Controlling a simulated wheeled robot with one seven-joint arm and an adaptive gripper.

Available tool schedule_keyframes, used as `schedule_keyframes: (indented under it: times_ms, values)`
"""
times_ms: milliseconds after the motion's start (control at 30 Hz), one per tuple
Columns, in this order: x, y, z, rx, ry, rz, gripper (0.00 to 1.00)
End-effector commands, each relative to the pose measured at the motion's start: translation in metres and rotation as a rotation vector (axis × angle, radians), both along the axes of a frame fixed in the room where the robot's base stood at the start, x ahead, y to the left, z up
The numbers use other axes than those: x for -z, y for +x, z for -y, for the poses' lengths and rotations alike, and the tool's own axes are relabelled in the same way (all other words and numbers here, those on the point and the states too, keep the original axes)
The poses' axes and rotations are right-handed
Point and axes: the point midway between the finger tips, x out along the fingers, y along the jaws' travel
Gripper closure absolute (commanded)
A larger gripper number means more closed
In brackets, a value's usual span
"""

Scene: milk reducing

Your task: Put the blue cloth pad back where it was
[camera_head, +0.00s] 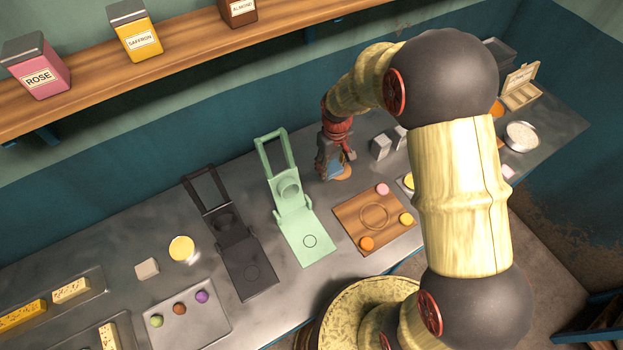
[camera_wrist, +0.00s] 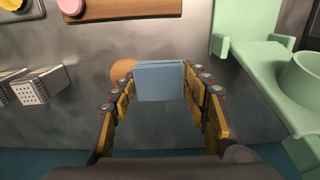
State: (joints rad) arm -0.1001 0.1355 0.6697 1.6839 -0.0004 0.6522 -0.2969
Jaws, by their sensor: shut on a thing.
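The blue cloth pad (camera_wrist: 158,82) is a folded light-blue block between my fingers in the wrist view. My gripper (camera_wrist: 160,88) is shut on it, with a finger against each side. In the head view my gripper (camera_head: 335,172) points down near the back of the counter, right of the green press, and a bit of the blue pad (camera_head: 334,169) shows between the fingers. A round tan disc (camera_wrist: 123,70) lies partly hidden behind the pad in the wrist view. I cannot tell whether the pad touches the counter.
The green press (camera_head: 304,232) and a dark press (camera_head: 245,265) stand to the left. A wooden board (camera_head: 351,221) with coloured balls lies in front. Grey perforated blocks (camera_head: 380,147) stand to the right. A shelf (camera_head: 190,50) with tins runs above the counter.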

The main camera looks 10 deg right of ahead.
Motion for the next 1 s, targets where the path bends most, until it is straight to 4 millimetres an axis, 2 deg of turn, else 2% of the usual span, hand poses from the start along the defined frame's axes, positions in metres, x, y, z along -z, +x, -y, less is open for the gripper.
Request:
schedule_keyframes:
  times_ms: [67, 200, 333, 567, 800, 1000]
  values:
    - [0.01, 0.005, -0.019, -0.005, 0.0, -0.002, 0.81]
    - [0.036, 0.01, -0.037, -0.003, 0.0, -0.003, 0.81]
    - [0.05, 0.014, -0.048, 0.0, 0.0, -0.001, 0.81]
    - [0.061, 0.016, -0.057, 0.0, 0.0, -0.001, 0.81]
    - [0.093, 0.017, -0.061, 0.002, -0.001, -0.004, 0.81]
    - [0.096, 0.018, -0.061, 0.001, 0.0, 0.0, 0.81]
